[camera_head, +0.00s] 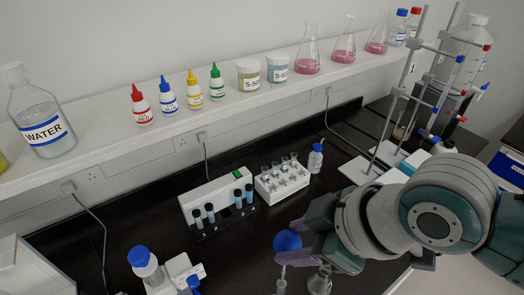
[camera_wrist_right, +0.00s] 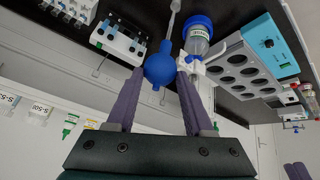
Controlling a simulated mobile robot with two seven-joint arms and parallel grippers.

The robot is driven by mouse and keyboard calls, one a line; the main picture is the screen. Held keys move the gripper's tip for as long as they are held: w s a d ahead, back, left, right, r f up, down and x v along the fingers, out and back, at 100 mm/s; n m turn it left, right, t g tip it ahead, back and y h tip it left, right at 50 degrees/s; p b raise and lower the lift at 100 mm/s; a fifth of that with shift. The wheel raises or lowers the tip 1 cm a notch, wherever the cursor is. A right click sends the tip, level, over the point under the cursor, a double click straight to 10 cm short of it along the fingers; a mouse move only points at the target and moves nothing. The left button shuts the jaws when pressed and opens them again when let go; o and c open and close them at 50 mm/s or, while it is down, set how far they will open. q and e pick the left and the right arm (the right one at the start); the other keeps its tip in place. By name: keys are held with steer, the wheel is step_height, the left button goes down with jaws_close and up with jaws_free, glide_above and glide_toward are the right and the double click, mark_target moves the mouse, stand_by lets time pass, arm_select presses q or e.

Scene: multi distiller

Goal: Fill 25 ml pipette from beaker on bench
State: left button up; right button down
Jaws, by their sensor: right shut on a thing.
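My right gripper (camera_head: 294,242) is shut on a blue rubber bulb (camera_head: 287,242). In the right wrist view the bulb (camera_wrist_right: 160,66) sits between the two purple fingers. A thin glass pipette (camera_head: 282,272) hangs below the bulb in the head view, and its glass (camera_wrist_right: 174,14) runs away from the bulb in the right wrist view. A clear glass vessel (camera_head: 320,281) stands on the black bench just right of the pipette, partly cut off by the frame edge; I cannot tell whether it is the beaker. The pipette's tip is not visible. My left gripper is out of view.
A test tube rack (camera_head: 282,182), a white device with vials (camera_head: 217,199) and a small blue-capped bottle (camera_head: 315,158) stand behind. A blue-capped bottle (camera_head: 146,264) is front left. Stands with clamps (camera_head: 398,95) are at right.

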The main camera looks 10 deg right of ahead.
steer(key=shift+f+b, duration=1.55)
steer(key=shift+f, duration=0.5)
steer(key=b, duration=0.4)
glide_above(282, 281)
steer(key=shift+s+d+f, duration=0.15)
steer(key=shift+f, duration=0.75)
steer(key=shift+s+d+f, duration=0.1)
steer(key=shift+d+f, duration=0.05)
steer(key=shift+f, duration=0.7)
steer(key=shift+s+d+f, duration=0.15)
steer(key=shift+f, duration=0.75)
